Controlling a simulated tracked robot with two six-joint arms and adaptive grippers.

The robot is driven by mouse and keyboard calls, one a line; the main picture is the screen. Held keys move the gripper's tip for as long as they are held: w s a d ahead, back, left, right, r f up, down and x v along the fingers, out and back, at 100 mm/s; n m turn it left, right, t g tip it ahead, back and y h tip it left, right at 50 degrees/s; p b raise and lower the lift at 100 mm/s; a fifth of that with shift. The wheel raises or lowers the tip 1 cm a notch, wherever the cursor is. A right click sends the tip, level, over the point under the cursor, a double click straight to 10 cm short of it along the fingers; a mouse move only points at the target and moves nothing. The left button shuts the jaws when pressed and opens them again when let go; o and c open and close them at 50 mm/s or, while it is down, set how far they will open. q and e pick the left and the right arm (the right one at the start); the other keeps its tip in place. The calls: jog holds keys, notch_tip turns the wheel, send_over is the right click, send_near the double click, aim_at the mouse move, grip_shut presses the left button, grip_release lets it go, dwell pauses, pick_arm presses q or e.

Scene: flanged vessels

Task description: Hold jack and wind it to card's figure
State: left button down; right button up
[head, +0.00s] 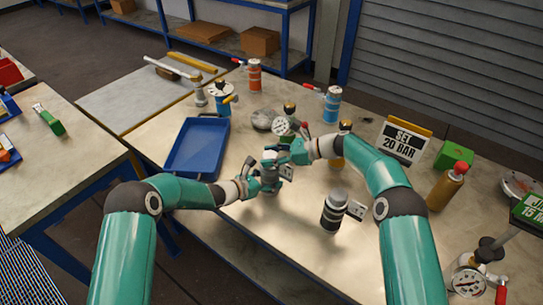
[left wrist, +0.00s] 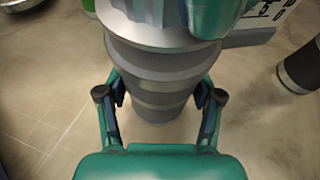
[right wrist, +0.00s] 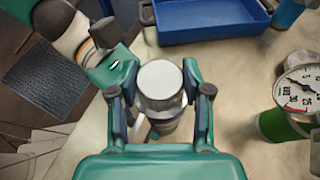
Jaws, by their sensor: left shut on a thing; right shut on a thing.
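The jack is a grey, stepped cylinder (head: 268,180) standing on the table near its middle. My left gripper (head: 258,184) is shut around its body from the left; the left wrist view shows the grey body (left wrist: 155,75) between the fingers. My right gripper (head: 272,163) is shut on its top from above; the right wrist view shows the round pale top (right wrist: 160,80) between the fingers. My grippers hide part of the jack.
A blue tray (head: 175,168) lies left of the jack. A black-and-grey cylinder (head: 334,212) stands at the right front. A gauge (head: 282,126) is close behind my right gripper. An amber bottle (head: 444,190) and a green box (head: 454,156) stand right.

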jog(key=shift+w+r+n+g, duration=0.1)
jog(key=shift+w+n+g, duration=0.15)
jog(key=shift+n+g, duration=0.05)
jog(key=shift+s+d+n+g, duration=0.15)
jog(key=shift+s+n+g, duration=0.05)
jog(key=shift+n+g, duration=0.1)
jog(key=o, duration=1.2)
jog(key=shift+s, duration=0.1)
jog(key=v, duration=1.2)
